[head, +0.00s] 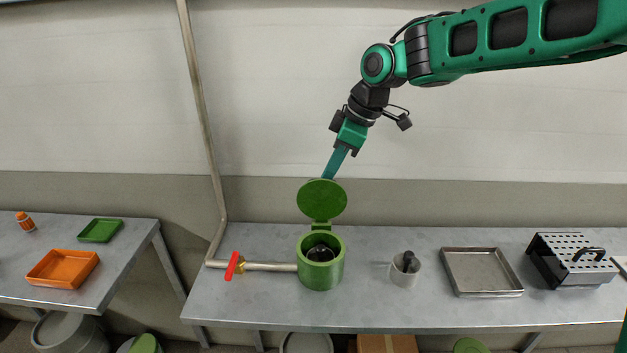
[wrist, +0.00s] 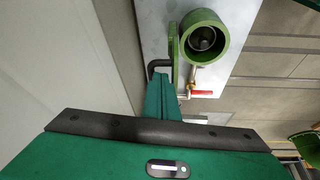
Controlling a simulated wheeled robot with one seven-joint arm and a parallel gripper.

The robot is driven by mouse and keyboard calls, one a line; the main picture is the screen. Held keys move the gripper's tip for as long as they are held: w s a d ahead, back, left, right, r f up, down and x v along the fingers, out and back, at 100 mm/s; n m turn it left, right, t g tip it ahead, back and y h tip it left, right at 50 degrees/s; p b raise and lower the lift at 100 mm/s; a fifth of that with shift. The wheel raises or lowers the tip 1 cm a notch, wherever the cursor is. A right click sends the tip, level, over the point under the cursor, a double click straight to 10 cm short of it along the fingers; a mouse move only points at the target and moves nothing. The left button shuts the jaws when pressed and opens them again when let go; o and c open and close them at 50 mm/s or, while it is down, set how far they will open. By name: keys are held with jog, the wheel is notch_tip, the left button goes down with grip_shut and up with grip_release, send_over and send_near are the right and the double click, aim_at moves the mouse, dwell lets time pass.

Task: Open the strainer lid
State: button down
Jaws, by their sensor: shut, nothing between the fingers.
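The green strainer (head: 321,272) is a round pot on the grey table, joined to a pipe on its left. Its green lid (head: 322,201) stands upright at the back on its hinge, and the mouth is uncovered. A dark round part shows inside. My gripper (head: 328,176) is shut and empty, its fingertips just above and behind the lid's top edge. Whether it touches the lid I cannot tell. In the wrist view the strainer (wrist: 204,38) is seen from above, with the lid edge-on (wrist: 173,50) beside it and my shut fingers close to the lid.
A red valve handle (head: 232,266) sits on the pipe (head: 270,267) left of the strainer. A left table holds an orange tray (head: 63,268) and a green tray (head: 100,230).

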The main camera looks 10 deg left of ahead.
jog(key=shift+w+a+f, duration=0.1)
jog(key=shift+w+a, duration=0.1)
jog(key=shift+w, duration=0.25)
dwell(0.3)
jog(key=w+v, duration=0.2)
jog(key=v, duration=0.7)
jog(key=s+d+f+m+h, duration=0.1)
jog(key=s+d+m, duration=0.15)
jog(key=d, duration=0.55)
jog(key=s+d+f+m+h, duration=0.1)
jog(key=d+m, duration=0.3)
jog(key=d, duration=0.5)
jog(key=s+d+f+m+h, duration=0.1)
jog(key=s+d+f+m, duration=0.3)
jog(key=s+d, duration=0.5)
jog(key=s+d+f+m+h, duration=0.1)
jog(key=s+d+f+m, duration=0.1)
jog(key=s+d+m, duration=0.75)
jog(key=s+d+f+m, duration=0.1)
jog(key=s+d+f, duration=0.2)
jog(key=s, duration=0.3)
jog(key=s+d+f+m+g, duration=0.1)
jog(key=s+d+f+m, duration=0.1)
jog(key=s, duration=0.4)
jog(key=shift+d+f, duration=0.5)
jog(key=shift+d, duration=0.45)
